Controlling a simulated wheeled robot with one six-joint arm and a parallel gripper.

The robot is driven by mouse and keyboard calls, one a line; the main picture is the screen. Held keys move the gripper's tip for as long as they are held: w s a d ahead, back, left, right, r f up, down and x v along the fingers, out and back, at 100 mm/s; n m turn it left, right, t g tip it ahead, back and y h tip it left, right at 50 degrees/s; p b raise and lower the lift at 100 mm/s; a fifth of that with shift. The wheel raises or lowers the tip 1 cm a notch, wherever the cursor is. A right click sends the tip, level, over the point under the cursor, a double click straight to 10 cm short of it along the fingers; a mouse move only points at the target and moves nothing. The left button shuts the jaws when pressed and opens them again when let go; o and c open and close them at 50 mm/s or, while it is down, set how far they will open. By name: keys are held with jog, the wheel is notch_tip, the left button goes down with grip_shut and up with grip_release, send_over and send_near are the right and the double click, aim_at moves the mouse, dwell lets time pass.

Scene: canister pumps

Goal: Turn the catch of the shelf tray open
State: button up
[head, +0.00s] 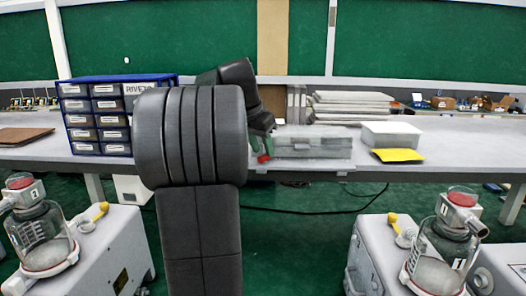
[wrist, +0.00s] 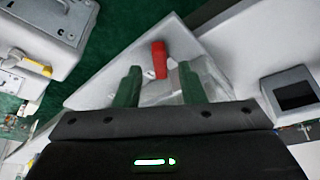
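The shelf tray (head: 312,145) is a grey, partly see-through box at the front edge of the bench, just right of my arm in the head view. Its red catch (head: 264,158) shows low at the tray's left end. In the wrist view the red catch (wrist: 159,59) stands between and slightly beyond the two green fingertips. My gripper (wrist: 160,72) is open, with a gap on both sides of the catch and no contact visible. In the head view my arm hides part of the tray's left side and most of the gripper.
A blue drawer cabinet (head: 104,118) stands left of my arm on the bench. A pale box (head: 390,134) and a yellow pad (head: 398,156) lie right of the tray. Canister pumps (head: 45,240) (head: 440,245) stand on both sides in front.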

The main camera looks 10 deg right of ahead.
jog(key=shift+x, duration=0.9)
jog(key=shift+c, duration=0.3)
grip_shut()
jog(key=shift+r+m, duration=0.1)
jog(key=shift+m, duration=0.2)
jog(key=m+g+p, duration=0.1)
jog(key=m, duration=0.1)
jog(key=m+h+p, duration=0.1)
jog(key=m+p, duration=0.1)
jog(key=shift+w+r+g, duration=0.1)
jog(key=shift+w+g, duration=0.15)
jog(key=shift+g, duration=0.15)
jog(key=m+g+p, duration=0.1)
jog(key=m, duration=0.2)
jog(key=m+g+p, duration=0.1)
jog(key=m+p, duration=0.1)
jog(key=m, duration=0.1)
jog(key=shift+w, duration=0.15)
